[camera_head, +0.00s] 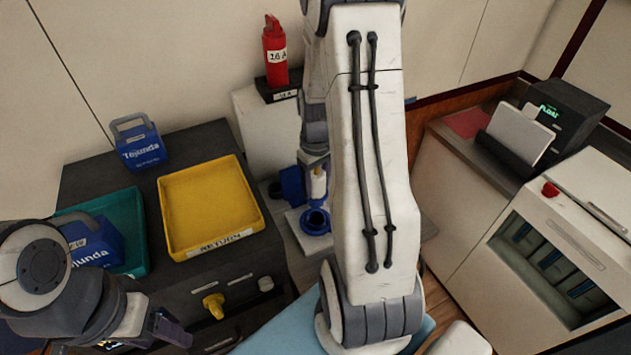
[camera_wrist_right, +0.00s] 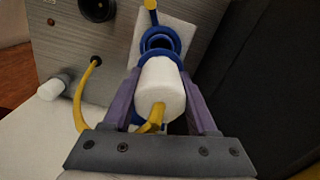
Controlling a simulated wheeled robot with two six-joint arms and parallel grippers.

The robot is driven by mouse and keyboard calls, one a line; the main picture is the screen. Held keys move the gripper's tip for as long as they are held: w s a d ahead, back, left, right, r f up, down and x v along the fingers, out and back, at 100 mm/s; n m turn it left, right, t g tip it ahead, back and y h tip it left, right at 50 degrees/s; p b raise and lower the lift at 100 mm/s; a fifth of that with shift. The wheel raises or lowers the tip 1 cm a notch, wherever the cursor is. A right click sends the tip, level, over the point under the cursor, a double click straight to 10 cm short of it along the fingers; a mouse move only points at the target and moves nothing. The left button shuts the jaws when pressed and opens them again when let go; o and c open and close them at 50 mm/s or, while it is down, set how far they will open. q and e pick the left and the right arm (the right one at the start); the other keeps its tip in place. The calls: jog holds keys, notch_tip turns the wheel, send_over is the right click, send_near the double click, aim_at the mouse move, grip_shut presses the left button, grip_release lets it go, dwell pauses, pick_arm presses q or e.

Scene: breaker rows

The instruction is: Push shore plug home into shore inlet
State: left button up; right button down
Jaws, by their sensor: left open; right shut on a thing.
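In the right wrist view, my right gripper (camera_wrist_right: 160,77) is shut on the white shore plug (camera_wrist_right: 161,88), with a purple finger on each side. A yellow cable (camera_wrist_right: 152,118) leaves the plug's near end. The blue round shore inlet (camera_wrist_right: 160,38) is straight ahead of the plug on a pale plate. The plug's front end is at or close to the inlet's ring; I cannot tell how deep it sits. My left gripper (camera_head: 168,330) is open at the lower left, away from the plug.
In the head view, a yellow tray (camera_head: 208,254) and a teal tray (camera_head: 134,215) holding a blue case (camera_head: 92,243) lie on the dark cabinet. Another blue case (camera_head: 140,146) stands behind. A grey panel (camera_wrist_right: 55,45) is beside the inlet.

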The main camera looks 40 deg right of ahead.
aim_at(316, 199)
jog(key=shift+f+b, duration=1.85)
jog(key=shift+f, duration=0.95)
jog(key=shift+p, duration=0.4)
jog(key=shift+f+b, duration=1.7)
jog(key=shift+f, duration=0.7)
jog(key=shift+c, duration=0.6)
grip_release()
jog(key=shift+r, duration=0.1)
notch_tip(316, 199, up, 10)
jog(key=shift+r+b, duration=0.15)
jog(key=shift+b, duration=0.4)
